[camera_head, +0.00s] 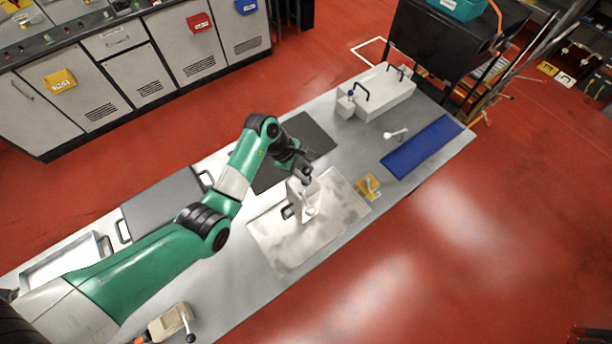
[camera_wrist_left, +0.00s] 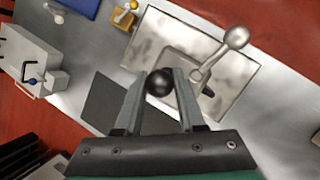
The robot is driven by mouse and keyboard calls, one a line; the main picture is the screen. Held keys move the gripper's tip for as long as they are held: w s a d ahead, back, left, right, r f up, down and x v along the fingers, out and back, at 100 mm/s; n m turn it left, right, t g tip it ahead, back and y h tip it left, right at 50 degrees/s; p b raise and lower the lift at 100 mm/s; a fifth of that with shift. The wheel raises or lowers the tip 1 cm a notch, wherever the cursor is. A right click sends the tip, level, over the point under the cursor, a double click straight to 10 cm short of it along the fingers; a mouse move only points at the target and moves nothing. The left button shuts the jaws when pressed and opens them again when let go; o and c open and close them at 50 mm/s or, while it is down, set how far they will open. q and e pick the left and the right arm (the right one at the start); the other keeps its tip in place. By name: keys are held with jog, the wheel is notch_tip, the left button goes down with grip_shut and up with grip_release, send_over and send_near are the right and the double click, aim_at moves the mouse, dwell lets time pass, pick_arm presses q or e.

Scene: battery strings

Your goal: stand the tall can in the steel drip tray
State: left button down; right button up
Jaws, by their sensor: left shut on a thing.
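My left gripper (camera_head: 304,178) is over the mottled steel plate (camera_head: 283,248) at the middle of the bench. In the left wrist view its fingers (camera_wrist_left: 159,92) are closed around a black ball-shaped knob (camera_wrist_left: 159,81). A pale grey upright fixture (camera_head: 302,207) stands on the plate just below the gripper; a silver lever with a round end (camera_wrist_left: 236,38) shows beside the right finger in the wrist view. A shallow rimmed steel tray (camera_head: 103,243) lies at the far left of the bench. I cannot pick out a tall can. My right gripper is not in view.
A dark mat (camera_head: 318,137) lies behind the plate. A white block with black handles (camera_head: 386,95) stands at the back right, near a blue mat (camera_head: 423,147) and a small yellow-based fixture (camera_head: 367,187). A beige lever device (camera_head: 168,323) sits at the front left. The bench's front middle is clear.

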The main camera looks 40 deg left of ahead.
pick_arm(q)
jog(key=shift+w+f, duration=0.15)
notch_tip(320, 180, down, 3)
jog(key=shift+w+a+f, duration=0.15)
jog(key=shift+f, duration=0.05)
jog(key=c, duration=0.5)
grip_release()
jog(key=shift+f, duration=0.1)
